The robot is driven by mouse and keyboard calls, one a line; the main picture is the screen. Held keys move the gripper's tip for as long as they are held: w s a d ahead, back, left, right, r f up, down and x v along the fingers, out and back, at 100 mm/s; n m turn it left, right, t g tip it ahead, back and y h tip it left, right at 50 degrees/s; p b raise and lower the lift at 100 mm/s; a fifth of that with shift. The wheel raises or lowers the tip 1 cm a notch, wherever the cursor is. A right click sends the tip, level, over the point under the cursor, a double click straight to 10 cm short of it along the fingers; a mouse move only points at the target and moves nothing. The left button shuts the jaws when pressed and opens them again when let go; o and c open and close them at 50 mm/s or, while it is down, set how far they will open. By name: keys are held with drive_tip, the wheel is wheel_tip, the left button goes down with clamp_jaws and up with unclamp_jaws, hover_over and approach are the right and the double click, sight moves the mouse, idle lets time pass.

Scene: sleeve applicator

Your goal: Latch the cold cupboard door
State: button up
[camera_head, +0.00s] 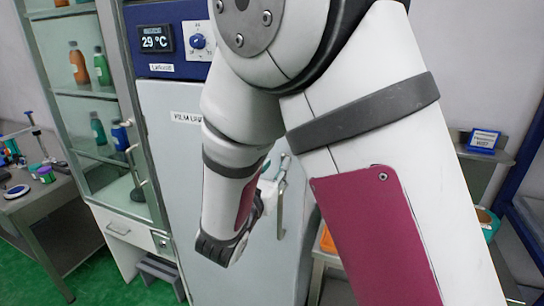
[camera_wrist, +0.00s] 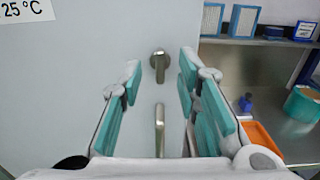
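The cold cupboard door (camera_head: 180,185) is a pale grey panel, partly hidden behind my arm in the head view. It fills the left and middle of the wrist view (camera_wrist: 75,75). A metal latch lever (camera_wrist: 159,68) on a round boss points down near the door's right edge. A metal bar handle (camera_wrist: 159,130) stands below it; the handle also shows in the head view (camera_head: 281,208). My gripper (camera_wrist: 158,85) is open, its teal-padded fingers on either side of the latch in the picture. Nothing is between the pads; contact with the lever is not visible. Whether the door is fully closed I cannot tell.
A temperature display (camera_head: 155,38) and a dial (camera_head: 198,42) sit above the door. A glass-fronted cabinet with bottles (camera_head: 78,62) stands left. Right of the door, a metal bench (camera_wrist: 250,85) holds an orange tray (camera_wrist: 258,142) and a teal roll (camera_wrist: 303,104).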

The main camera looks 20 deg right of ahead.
sight(282, 157)
drive_tip(key=shift+x, duration=2.7)
drive_tip(key=shift+c, duration=0.6)
clamp_jaws()
